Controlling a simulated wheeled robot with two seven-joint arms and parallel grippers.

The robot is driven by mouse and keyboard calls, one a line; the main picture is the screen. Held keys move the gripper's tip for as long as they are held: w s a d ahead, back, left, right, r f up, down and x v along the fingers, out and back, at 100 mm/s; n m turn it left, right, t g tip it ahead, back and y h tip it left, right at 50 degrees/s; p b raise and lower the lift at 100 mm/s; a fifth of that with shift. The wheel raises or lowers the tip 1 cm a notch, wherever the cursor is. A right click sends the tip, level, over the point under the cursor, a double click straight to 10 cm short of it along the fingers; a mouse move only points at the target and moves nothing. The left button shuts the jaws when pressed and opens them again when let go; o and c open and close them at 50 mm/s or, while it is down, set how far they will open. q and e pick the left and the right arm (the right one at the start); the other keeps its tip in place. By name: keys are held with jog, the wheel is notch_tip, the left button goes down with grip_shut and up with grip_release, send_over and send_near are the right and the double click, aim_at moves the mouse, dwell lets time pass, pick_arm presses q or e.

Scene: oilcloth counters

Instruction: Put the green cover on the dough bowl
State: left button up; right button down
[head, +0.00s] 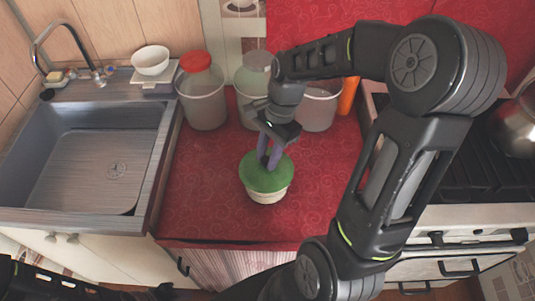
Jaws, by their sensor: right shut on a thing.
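The green cover (258,184) lies over the top of the dough bowl (268,196), a pale bowl on the red counter. The cover hides the bowl's rim and inside. I cannot tell whether it rests fully on the rim. My right gripper (268,163) points down from above and is shut on the middle of the cover.
A sink (85,165) is at left, a stove (470,165) at right. The red counter (200,200) around the bowl is clear.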

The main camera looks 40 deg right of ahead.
jog(key=shift+f, duration=0.3)
dwell(0.5)
jog(key=c, duration=1)
grip_release()
jog(key=shift+c, duration=0.2)
notch_tip(320, 180, up, 6)
jog(key=p, duration=0.5)
